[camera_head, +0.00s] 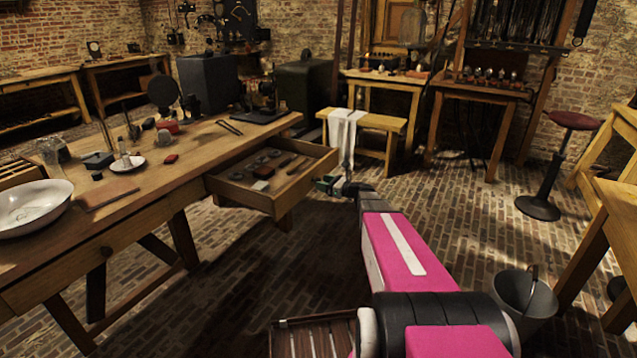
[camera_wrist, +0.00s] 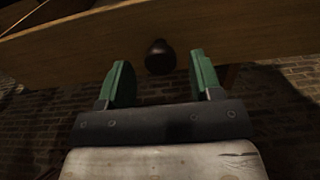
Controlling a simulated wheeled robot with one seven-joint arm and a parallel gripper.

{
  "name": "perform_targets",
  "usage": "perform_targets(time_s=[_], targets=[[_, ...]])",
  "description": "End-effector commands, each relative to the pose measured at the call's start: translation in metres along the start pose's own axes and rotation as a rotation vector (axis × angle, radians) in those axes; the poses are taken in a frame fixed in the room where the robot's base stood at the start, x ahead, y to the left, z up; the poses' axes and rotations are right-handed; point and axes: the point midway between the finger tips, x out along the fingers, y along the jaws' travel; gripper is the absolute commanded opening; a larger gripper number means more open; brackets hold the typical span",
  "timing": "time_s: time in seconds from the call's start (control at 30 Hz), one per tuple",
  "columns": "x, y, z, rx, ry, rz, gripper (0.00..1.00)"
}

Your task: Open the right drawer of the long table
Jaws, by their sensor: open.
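The long wooden table (camera_head: 145,200) runs along the left in the head view. Its right drawer (camera_head: 245,198) stands pulled out, with several small items inside it. In the wrist view the drawer's wooden front (camera_wrist: 230,35) crosses the top, with a dark round knob (camera_wrist: 160,57) on it. My gripper (camera_head: 330,184) is just off the drawer front in the head view. In the wrist view its green fingers (camera_wrist: 157,82) are open, one on each side of the knob, with a gap on both sides. The knob is hidden in the head view.
A white basin (camera_head: 32,208) and small instruments stand on the table. A bench (camera_head: 375,121) with a white cloth stands beyond the drawer. A metal bucket (camera_head: 525,295) and a red-seated stool (camera_head: 540,205) are on the right.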

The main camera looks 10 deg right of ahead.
Motion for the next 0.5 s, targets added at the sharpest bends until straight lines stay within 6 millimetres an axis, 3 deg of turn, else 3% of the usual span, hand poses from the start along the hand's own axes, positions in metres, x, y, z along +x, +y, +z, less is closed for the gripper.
perform_targets(time_s=[0.1,0.3,0.5], targets=[[-0.026,0.001,0.001,0.001,0.0,-0.003,0.59],[-0.058,0.001,0.0,0.0,-0.001,-0.001,0.59],[-0.073,0.0,0.0,0.0,0.0,0.0,0.59]])
